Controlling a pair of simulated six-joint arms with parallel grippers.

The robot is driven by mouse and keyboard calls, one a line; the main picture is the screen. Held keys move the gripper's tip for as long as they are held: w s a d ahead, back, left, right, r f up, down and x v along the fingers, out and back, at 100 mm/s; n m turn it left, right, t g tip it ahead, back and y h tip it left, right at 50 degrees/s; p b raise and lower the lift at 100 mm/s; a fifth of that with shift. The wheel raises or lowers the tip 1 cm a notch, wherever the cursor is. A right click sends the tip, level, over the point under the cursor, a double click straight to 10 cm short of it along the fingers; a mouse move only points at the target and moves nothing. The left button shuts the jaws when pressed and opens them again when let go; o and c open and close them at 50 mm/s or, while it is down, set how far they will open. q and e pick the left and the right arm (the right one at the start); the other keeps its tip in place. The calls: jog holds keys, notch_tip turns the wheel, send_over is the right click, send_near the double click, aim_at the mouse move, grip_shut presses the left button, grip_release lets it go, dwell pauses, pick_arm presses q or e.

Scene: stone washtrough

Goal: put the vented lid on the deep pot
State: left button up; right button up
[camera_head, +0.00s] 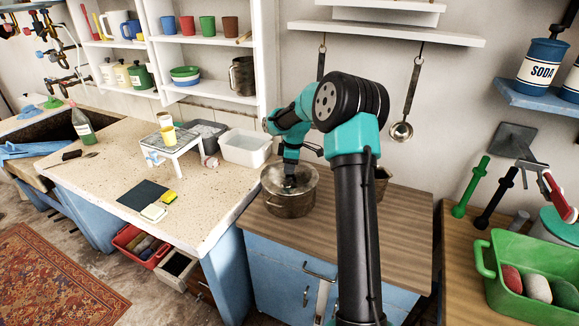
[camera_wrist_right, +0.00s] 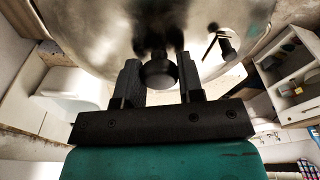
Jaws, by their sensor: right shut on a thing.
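The deep pot (camera_head: 290,207), brownish metal, stands on the wooden top in the middle of the head view. The vented lid (camera_head: 304,176) is a round metal disc at the pot's mouth; I cannot tell whether it touches the rim. My right gripper (camera_head: 289,184) points down over it and is shut on the lid's dark knob. In the right wrist view the round black knob (camera_wrist_right: 158,73) sits between my right gripper's fingers (camera_wrist_right: 160,80), with the shiny lid (camera_wrist_right: 90,25) filling the top. My left gripper is not in view.
A white basin (camera_head: 245,148) stands left of the pot on the pale stone top. A ladle (camera_head: 402,130) hangs on the wall behind. A green tub (camera_head: 520,275) stands at the right.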

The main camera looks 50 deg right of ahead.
jog(key=shift+f, duration=0.2)
dwell(0.3)
jog(key=o, duration=1.6)
jog(key=shift+r, duration=0.1)
jog(key=shift+r, duration=3.4)
